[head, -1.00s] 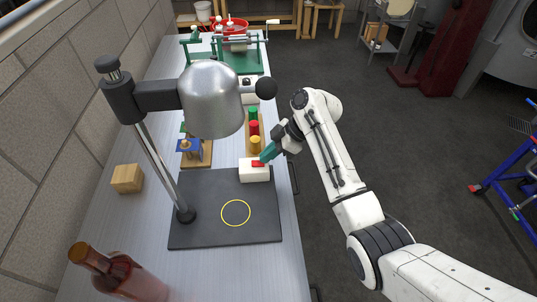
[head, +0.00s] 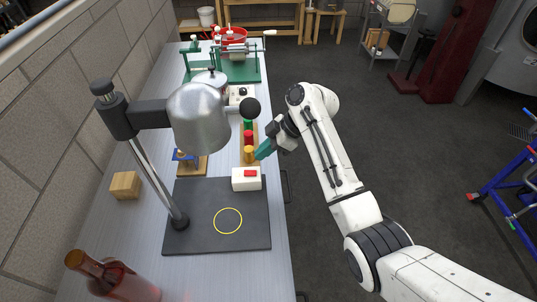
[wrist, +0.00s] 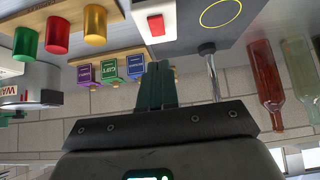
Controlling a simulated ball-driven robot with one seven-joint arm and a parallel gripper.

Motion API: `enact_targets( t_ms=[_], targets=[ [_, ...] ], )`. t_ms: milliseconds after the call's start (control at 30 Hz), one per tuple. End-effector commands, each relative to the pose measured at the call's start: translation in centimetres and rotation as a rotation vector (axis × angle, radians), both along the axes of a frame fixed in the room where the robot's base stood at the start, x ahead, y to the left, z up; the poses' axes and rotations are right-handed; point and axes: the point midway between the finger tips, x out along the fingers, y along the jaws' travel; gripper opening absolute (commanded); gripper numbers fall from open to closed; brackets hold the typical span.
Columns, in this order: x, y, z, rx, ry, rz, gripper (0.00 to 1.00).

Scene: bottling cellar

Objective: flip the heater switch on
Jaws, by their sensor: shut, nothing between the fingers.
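The heater switch, a white box (head: 246,184) with a red rocker (head: 250,173), sits at the back right corner of a black base plate (head: 200,240). It shows at the top of the wrist view (wrist: 143,32), with its red rocker (wrist: 156,25). A silver lamp head (head: 200,115) hangs from a post over the plate, which bears a yellow ring. I see no glow, and cannot tell which way the rocker is tipped. My gripper (head: 262,153) has teal fingers, shut and empty, just behind and above the switch, apart from it. They also show in the wrist view (wrist: 158,78).
Behind the switch stand yellow (head: 249,155), red (head: 248,138) and green (head: 248,125) cylinders on a wooden strip. A wooden block (head: 125,186) and a reddish bottle (head: 115,278) are on the left.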

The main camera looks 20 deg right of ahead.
Motion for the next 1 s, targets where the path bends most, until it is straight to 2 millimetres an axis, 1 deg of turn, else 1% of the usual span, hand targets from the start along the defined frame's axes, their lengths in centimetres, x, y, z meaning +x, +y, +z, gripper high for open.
enact_targets(
  t_ms=[33, 300, 500, 700, 1000],
  targets=[
    [-0.2, -1.0, 0.0, 0.0, -0.002, -0.007, 0.0],
    [-1.3, -4.5, 2.8, 0.0, -0.003, -0.008, 0.0],
    [-2.0, -6.5, 4.6, -0.001, -0.002, -0.006, 0.0],
    [-2.3, -7.3, 5.3, 0.0, 0.0, -0.005, 0.0],
    [-2.3, -7.3, 5.3, 0.0, 0.001, -0.004, 0.0]
  ],
)
